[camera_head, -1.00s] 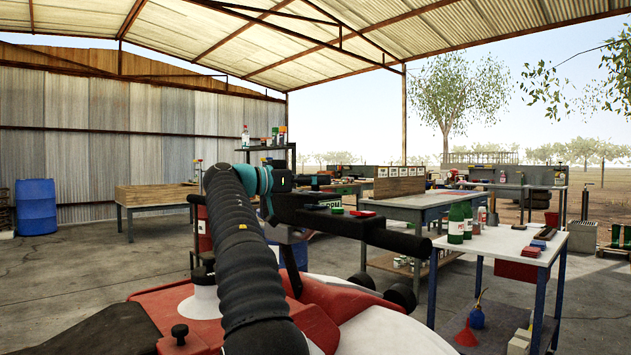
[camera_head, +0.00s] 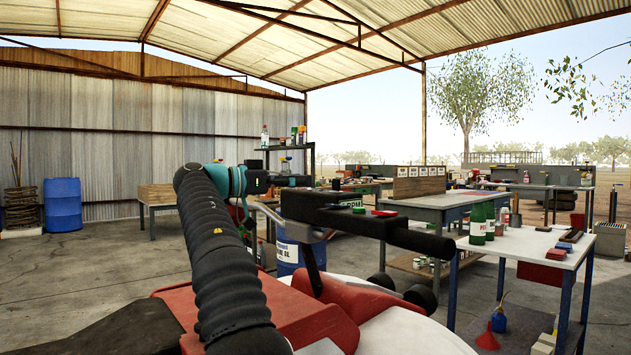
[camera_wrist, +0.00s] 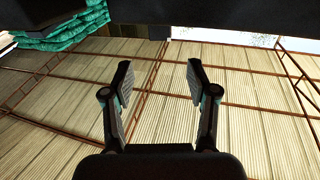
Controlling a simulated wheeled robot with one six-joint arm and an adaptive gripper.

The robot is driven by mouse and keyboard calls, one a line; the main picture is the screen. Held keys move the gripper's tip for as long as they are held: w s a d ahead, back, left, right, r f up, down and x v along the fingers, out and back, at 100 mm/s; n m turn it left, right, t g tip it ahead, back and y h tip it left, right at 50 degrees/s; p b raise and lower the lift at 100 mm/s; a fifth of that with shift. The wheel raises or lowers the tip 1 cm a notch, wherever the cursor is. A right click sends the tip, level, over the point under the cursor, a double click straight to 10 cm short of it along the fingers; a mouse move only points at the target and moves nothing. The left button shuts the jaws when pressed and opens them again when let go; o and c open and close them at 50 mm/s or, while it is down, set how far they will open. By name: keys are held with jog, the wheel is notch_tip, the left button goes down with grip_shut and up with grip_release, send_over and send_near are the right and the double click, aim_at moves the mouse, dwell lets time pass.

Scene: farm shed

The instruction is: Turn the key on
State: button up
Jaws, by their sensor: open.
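No key can be made out in either view. A red and white machine (camera_head: 262,312) fills the lower middle of the head view, with a black bar (camera_head: 410,236) across it. Small green and red parts show at the bar's top. My gripper (camera_head: 300,181) is above and left of the bar's left end, apart from it as far as I can tell. In the wrist view my gripper (camera_wrist: 159,80) is open, with nothing between its two fingers, and the corrugated roof is behind it. My black arm hides part of the machine.
A white table (camera_head: 525,246) with green bottles (camera_head: 478,224) stands at the right. Workbenches (camera_head: 440,205) stand behind the machine. Blue drums stand at the far left (camera_head: 62,205) and behind the bar (camera_head: 290,255). The concrete floor at the left is clear.

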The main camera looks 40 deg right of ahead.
jog(key=shift+w+a, duration=0.15)
jog(key=shift+a, duration=0.75)
